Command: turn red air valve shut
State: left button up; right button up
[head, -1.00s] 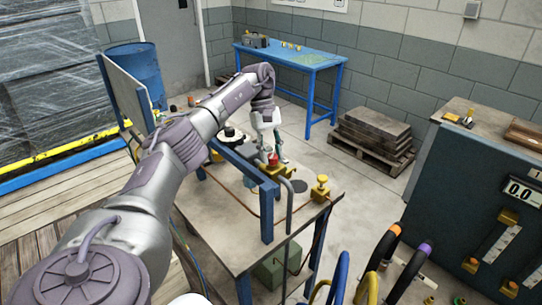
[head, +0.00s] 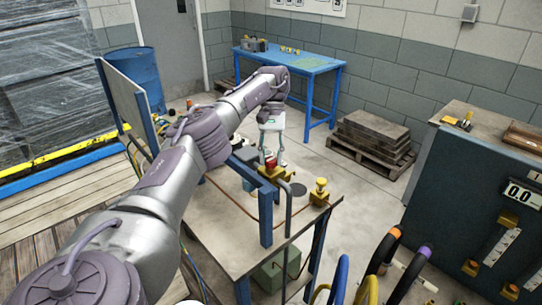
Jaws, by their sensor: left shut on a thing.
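The red air valve (head: 271,163) sits on a brass-yellow body (head: 270,174) beside the blue frame post on the workbench. My left gripper (head: 272,158) comes down from above, with its fingers around the red valve handle and shut on it. The fingers hide part of the handle, so its exact angle is hard to tell. My right gripper does not show in the head view.
A second yellow fitting (head: 320,191) stands on the bench (head: 222,219) to the right of the valve. A grey upright pipe (head: 288,215) rises in front. Coloured hoses (head: 385,255) and a dark cabinet (head: 465,200) are at the right.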

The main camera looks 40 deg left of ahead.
aim_at(271, 158)
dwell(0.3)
pick_arm(q)
jog(key=o, duration=1.1)
jog(key=shift+o, duration=0.2)
jog(key=shift+r, duration=0.1)
notch_tip(271, 158, up, 10)
dwell(0.3)
